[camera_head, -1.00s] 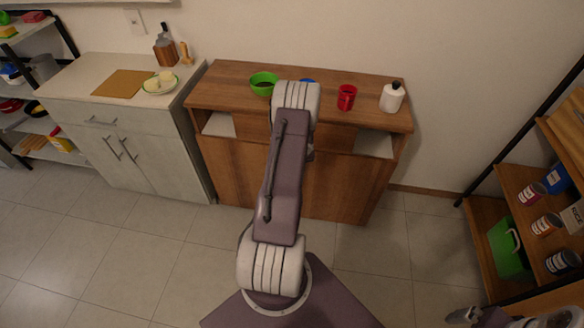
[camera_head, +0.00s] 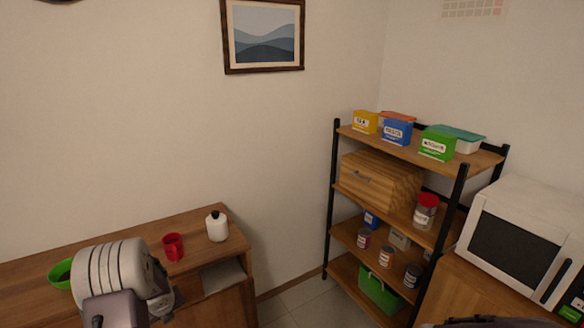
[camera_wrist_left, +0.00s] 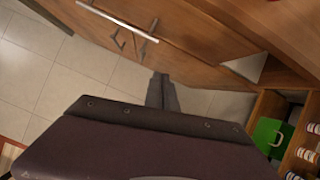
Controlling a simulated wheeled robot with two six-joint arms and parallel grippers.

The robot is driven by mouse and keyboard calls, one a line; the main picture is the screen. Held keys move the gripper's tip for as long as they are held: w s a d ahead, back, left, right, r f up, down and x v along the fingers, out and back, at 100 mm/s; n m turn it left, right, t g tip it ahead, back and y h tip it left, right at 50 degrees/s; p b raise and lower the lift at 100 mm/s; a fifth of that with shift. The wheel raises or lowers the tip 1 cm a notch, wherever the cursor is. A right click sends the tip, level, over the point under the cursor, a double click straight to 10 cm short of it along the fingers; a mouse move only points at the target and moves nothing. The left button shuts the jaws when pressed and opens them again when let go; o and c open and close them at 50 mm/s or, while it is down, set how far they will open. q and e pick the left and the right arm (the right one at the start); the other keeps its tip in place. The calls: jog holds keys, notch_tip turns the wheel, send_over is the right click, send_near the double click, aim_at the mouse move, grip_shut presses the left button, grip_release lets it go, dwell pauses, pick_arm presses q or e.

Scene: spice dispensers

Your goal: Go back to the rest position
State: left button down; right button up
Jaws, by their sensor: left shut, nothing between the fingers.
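My left arm (camera_head: 115,275) rises at the lower left of the head view, in front of the wooden cabinet. My left gripper (camera_wrist_left: 162,90) shows in the left wrist view, its dark fingers together with nothing between them. It is over the tiled floor, apart from the wooden cabinet front (camera_wrist_left: 185,35). In the head view I cannot make out its fingertips. A dark edge at the bottom right of the head view may be part of my right arm; its gripper is out of view.
The wooden cabinet (camera_head: 205,225) carries a green bowl (camera_head: 60,273), a red mug (camera_head: 173,247) and a white bottle (camera_head: 217,226). A shelf rack (camera_head: 327,225) holds boxes, jars and a green bin (camera_head: 378,293). A microwave (camera_head: 525,240) stands at right.

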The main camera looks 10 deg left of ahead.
pick_arm(q)
jog(key=w+d+r+n+t+h, duration=0.1)
jog(key=w+d+r+n+t, duration=0.1)
jog(key=d+r, duration=1)
jog(key=s+d+f+n+g+h, duration=0.1)
jog(key=s+d+n+g, duration=0.1)
jog(key=s+d+n, duration=0.5)
jog(key=s+d+f+n+g+h+p, duration=0.1)
jog(key=s+d+n, duration=0.7)
jog(key=n, duration=0.8)
jog(key=s+f+g+h, duration=0.1)
jog(key=s, duration=0.2)
jog(key=shift+d+n, duration=0.2)
jog(key=shift+n, duration=0.2)
jog(key=shift+s, duration=0.1)
